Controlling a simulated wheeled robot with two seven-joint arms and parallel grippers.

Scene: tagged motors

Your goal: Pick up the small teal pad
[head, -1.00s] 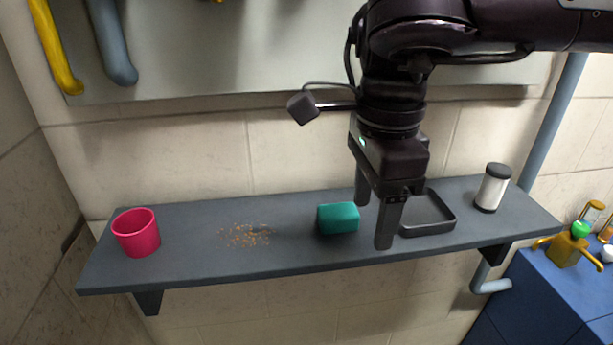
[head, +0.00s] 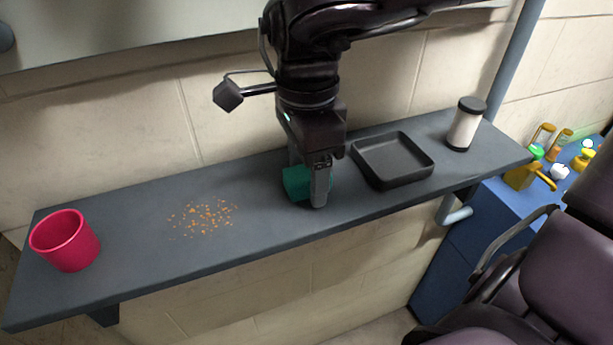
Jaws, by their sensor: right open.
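The small teal pad (head: 295,184) lies on the dark grey wall shelf (head: 255,234), near its middle. My right gripper (head: 308,188) points down at the pad with its jaws open. One finger stands in front of the pad's right part and hides it; the other is mostly hidden behind. The fingers appear to be around the pad, but I cannot tell whether they touch it. My left gripper is not in view.
Orange crumbs (head: 204,217) are scattered on the shelf left of the pad. A pink cup (head: 66,243) stands at the left end. A black tray (head: 392,161) sits right of the gripper, and a white canister with a dark lid (head: 463,127) stands beyond it.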

